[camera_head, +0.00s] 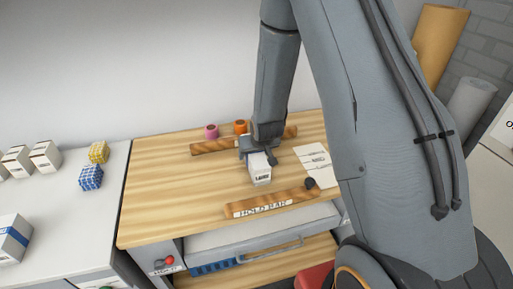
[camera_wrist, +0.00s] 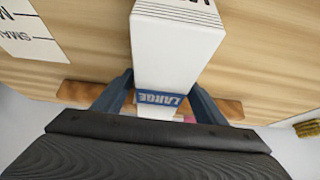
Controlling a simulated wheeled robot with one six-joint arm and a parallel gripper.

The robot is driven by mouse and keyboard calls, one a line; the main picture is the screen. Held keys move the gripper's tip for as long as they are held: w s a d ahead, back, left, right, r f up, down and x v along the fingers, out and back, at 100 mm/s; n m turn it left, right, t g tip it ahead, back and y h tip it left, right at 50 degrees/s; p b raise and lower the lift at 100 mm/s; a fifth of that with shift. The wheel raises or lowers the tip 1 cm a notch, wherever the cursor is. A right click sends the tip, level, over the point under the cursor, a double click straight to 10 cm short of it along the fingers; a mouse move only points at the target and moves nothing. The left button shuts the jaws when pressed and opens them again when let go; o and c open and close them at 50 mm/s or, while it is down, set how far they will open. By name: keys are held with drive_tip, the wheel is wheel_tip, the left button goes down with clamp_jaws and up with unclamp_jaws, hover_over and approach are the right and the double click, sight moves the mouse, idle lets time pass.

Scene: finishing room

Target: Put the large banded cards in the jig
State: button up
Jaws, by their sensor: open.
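A white card block (camera_head: 260,174) stands on the wooden bench top, between a rear wooden bar (camera_head: 211,147) and a front bar marked "HOLD BAR" (camera_head: 270,203). In the wrist view the block (camera_wrist: 178,45) carries a blue band reading "LARGE". My gripper (camera_head: 257,153) is at the block's rear end. In the wrist view its open fingers (camera_wrist: 162,84) lie one on each side of the block, with small gaps apparent. Another white block with a blue band (camera_head: 13,238) sits on the white counter at left. No part is clearly labelled as the jig.
More white blocks (camera_head: 45,156) and small yellow (camera_head: 98,152) and blue (camera_head: 90,178) bundles stand on the left counter (camera_head: 70,235). Pink (camera_head: 211,131) and orange (camera_head: 240,127) rolls sit behind the rear bar. A printed sheet (camera_head: 316,164) lies right of the block. The bench's left side is clear.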

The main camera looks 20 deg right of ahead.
sight(258, 158)
drive_tip(key=b+v, duration=0.1)
drive_tip(key=v, duration=0.9)
drive_tip(key=shift+s+b, duration=0.1)
drive_tip(key=shift+b, duration=0.25)
drive_tip(key=s+r+g, duration=0.2)
drive_tip(key=s+r, duration=0.1)
drive_tip(key=s, duration=0.6)
drive_tip(key=s+r+g, duration=0.3)
drive_tip(key=s, duration=0.7)
drive_tip(key=shift+s+a+r, duration=0.15)
drive_tip(key=shift+s+r, duration=0.05)
drive_tip(key=shift+r, duration=0.15)
drive_tip(key=shift+f, duration=0.1)
drive_tip(key=shift+f+b, duration=0.75)
drive_tip(key=shift+f, duration=0.05)
